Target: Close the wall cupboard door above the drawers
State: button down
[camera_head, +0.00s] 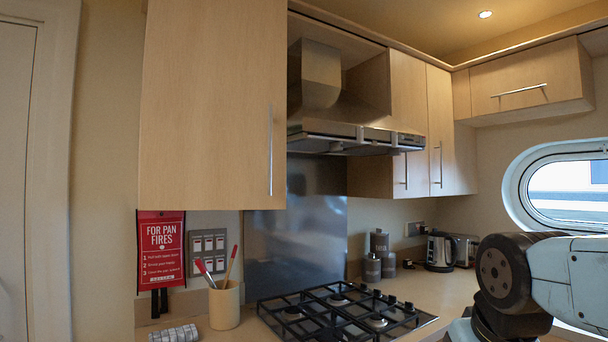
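A large pale wood wall cupboard door (210,105) fills the upper left, facing me, with a long vertical metal handle (270,150) near its right edge. It hides the cupboard's inside, and I cannot tell whether it stands ajar. Past the hood are two more tall wall cupboard doors (408,100) (439,130) with vertical handles; they look shut. A small cupboard door (530,80) with a sloping bar handle is above the porthole at upper right. No drawers show, so I cannot tell which door is above them. My gripper is out of view; only part of my arm shows at lower right.
A metal hood (350,137) hangs over the gas hob (345,308). The worktop holds a utensil pot (224,305), canisters (380,252), a kettle (440,251) and a toaster (465,249). A red sign (161,250) hangs under the left door. An oval porthole (565,188) is at right.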

aim_at(214, 114)
jog(key=z, duration=0.95)
jog(key=k, duration=1)
jog(key=u, duration=0.95)
jog(key=i, duration=1)
jog(key=z, duration=0.05)
